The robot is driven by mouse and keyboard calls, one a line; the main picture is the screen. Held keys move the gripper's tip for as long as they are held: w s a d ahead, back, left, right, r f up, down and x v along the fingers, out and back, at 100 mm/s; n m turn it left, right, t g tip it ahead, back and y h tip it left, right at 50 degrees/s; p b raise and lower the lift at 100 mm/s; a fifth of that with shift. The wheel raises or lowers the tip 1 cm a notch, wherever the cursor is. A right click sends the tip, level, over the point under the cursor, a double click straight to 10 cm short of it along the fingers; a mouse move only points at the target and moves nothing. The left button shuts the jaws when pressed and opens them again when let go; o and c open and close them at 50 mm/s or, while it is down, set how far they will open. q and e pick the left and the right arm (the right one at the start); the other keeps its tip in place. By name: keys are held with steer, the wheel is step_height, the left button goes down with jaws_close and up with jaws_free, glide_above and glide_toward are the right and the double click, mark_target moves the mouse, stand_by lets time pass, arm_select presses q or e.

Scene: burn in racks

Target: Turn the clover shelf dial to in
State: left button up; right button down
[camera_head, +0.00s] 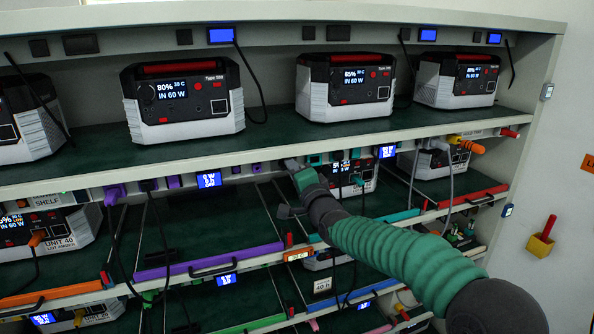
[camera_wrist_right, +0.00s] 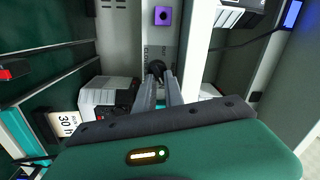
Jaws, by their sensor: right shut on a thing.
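My right arm reaches from the lower right in the head view to the front edge of the middle shelf. My right gripper (camera_head: 291,164) is at that edge, and its fingers (camera_wrist_right: 160,78) are shut on a small dark dial (camera_wrist_right: 155,67) in the right wrist view. The dial sits on a pale shelf rail (camera_wrist_right: 157,38) beside small lettering that is too small to read surely. The dial's pointer setting cannot be made out, and in the head view the gripper hides it. My left gripper is not in view.
Power stations (camera_head: 185,96) stand on the upper shelf, and others are below. A blue display (camera_head: 209,180) and purple plug (camera_head: 115,194) are on the middle rail, left of my gripper. Black cables hang in front of the shelves. A purple bar (camera_head: 208,261) edges a lower shelf.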

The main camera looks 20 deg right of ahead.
steer(key=shift+a+f, duration=0.1)
steer(key=shift+a, duration=0.2)
steer(key=c, duration=1.1)
jaws_free()
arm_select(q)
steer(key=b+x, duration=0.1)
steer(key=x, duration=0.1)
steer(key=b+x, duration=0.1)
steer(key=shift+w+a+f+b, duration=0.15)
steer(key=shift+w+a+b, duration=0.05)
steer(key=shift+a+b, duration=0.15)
arm_select(e)
steer(key=s, duration=0.5)
steer(key=s+d, duration=0.1)
steer(key=s, duration=0.5)
steer(key=s+f, duration=0.1)
steer(key=s, duration=0.4)
steer(key=shift+s+d, duration=0.25)
steer(key=shift+d, duration=0.1)
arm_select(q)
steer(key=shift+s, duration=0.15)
arm_select(e)
steer(key=shift+s+r, duration=0.15)
steer(key=shift+s, duration=0.05)
